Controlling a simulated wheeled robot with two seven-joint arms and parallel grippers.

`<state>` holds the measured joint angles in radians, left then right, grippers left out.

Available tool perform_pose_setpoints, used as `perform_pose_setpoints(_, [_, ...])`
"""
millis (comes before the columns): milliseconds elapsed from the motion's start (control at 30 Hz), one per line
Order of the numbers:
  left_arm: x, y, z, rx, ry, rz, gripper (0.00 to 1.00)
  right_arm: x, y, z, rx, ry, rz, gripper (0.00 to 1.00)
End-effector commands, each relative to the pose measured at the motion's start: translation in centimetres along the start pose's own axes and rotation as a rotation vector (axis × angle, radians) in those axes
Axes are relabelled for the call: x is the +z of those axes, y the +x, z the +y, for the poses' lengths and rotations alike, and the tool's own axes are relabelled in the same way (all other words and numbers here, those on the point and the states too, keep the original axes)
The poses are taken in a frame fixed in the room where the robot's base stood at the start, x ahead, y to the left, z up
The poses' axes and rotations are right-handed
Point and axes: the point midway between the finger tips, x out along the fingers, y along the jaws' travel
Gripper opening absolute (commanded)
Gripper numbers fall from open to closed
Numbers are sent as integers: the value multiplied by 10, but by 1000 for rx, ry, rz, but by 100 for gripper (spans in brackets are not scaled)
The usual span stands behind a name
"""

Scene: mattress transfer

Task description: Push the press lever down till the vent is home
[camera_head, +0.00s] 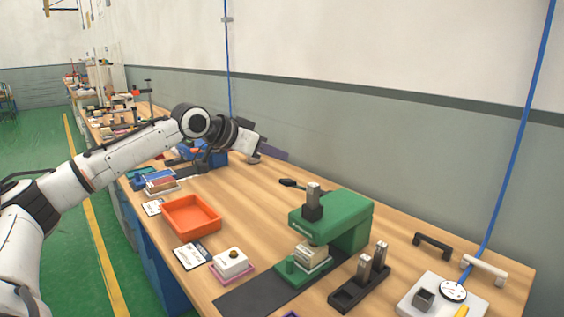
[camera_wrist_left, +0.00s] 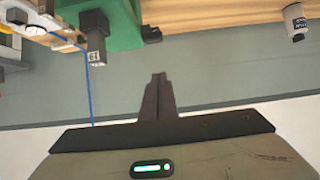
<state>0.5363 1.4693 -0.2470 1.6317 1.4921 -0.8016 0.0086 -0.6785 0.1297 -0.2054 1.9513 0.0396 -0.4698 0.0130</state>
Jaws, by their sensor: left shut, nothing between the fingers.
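The green press (camera_head: 345,222) stands on a dark mat on the bench. Its lever (camera_head: 290,184) sticks out to the left at about the height of the press top and ends in a dark knob. A dark post with a metal top (camera_head: 313,200) rises at the press's front. A pale block (camera_head: 312,255) sits beneath the head; I cannot tell whether this is the vent or how far in it is. My left gripper (camera_head: 268,153) is shut and empty, behind and left of the lever, apart from it. The wrist view shows its closed fingers (camera_wrist_left: 158,95) and the press (camera_wrist_left: 118,22).
An orange tray (camera_head: 190,215) and a white block on a pink plate (camera_head: 232,263) lie left of the press. A dark holder with metal pieces (camera_head: 360,280) stands right of it. Dark and white handles lie farther right. The wall runs close behind the bench.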

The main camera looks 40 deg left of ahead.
Motion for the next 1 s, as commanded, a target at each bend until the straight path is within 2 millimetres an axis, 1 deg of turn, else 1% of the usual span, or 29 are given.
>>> perform_pose_setpoints(33, [-5,5,2,5,-2,3,0,-3,-5,1,3,3,-3,25])
perform_pose_setpoints(267, [-3,35,3,5,-1,2,0,-5,-11,6,13,9,-5,25])
perform_pose_setpoints(300, [11,36,1,-1,4,-7,0,1,-7,7,14,9,-7,25])
perform_pose_setpoints(433, [26,39,1,-1,5,-7,0,6,-4,7,13,8,-14,25])
perform_pose_setpoints(567, [36,42,1,-1,6,-5,0,8,-3,5,10,6,-17,25])
perform_pose_setpoints(800, [40,42,1,1,3,-1,0,2,-5,2,4,4,-5,25])
perform_pose_setpoints(1000, [39,42,2,1,3,-1,0,2,-5,1,3,3,-6,25])
